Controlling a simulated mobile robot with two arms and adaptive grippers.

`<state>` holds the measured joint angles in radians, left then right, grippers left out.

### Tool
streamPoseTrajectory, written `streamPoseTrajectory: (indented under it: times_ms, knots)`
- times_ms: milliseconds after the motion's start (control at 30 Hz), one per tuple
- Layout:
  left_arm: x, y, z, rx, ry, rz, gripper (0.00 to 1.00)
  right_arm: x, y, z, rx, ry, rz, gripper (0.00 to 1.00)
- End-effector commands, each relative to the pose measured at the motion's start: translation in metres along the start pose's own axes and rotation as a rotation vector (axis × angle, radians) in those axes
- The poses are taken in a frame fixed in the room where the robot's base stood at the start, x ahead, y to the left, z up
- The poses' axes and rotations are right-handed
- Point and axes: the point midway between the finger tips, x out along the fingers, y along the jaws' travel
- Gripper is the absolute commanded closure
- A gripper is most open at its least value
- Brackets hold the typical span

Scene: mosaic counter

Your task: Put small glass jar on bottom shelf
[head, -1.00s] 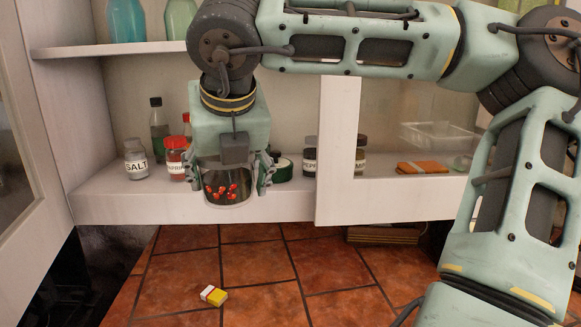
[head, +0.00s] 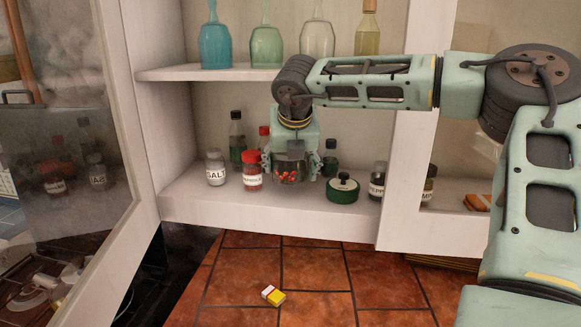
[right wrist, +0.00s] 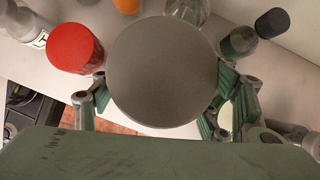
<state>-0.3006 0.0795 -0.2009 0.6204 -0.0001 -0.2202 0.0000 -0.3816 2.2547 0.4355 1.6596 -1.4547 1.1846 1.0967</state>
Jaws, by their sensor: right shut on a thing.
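The small glass jar (head: 289,175) has red contents and a round grey lid (right wrist: 163,72) that fills the middle of the right wrist view. My right gripper (head: 291,168) is shut on the jar, its fingers on either side. The jar is over the bottom shelf (head: 270,208), between a red-capped jar (head: 252,171) and a green lidded pot (head: 342,188). I cannot tell whether its base touches the shelf. My left gripper is not in view.
A salt jar (head: 215,168) and a dark bottle (head: 237,138) stand on the left of the bottom shelf. A pepper jar (head: 378,181) stands at the right. Glass bottles (head: 266,42) stand on the upper shelf. An open glass door (head: 70,160) is at left. A small yellow-white box (head: 273,295) lies on the tiled counter.

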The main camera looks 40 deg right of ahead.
Motion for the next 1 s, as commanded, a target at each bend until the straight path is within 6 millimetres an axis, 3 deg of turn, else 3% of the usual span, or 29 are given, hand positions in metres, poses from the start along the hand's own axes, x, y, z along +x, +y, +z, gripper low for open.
streamPoseTrajectory:
  times_ms: [133,567,600,700,1000]
  knots:
    - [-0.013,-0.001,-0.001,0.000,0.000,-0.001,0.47,0.015,0.000,-0.012,-0.002,0.005,0.000,0.66]
    - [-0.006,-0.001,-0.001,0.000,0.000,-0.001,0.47,0.023,0.000,-0.017,0.000,0.002,0.000,0.66]
    - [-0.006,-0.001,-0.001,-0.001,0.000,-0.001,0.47,0.023,0.000,-0.017,0.000,0.004,0.000,0.30]
    - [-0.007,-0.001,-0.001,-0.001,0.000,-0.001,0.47,0.022,0.000,-0.017,0.000,0.004,0.000,0.23]
    - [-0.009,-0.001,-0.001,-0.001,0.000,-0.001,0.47,0.021,0.000,-0.016,0.000,0.004,0.000,0.23]
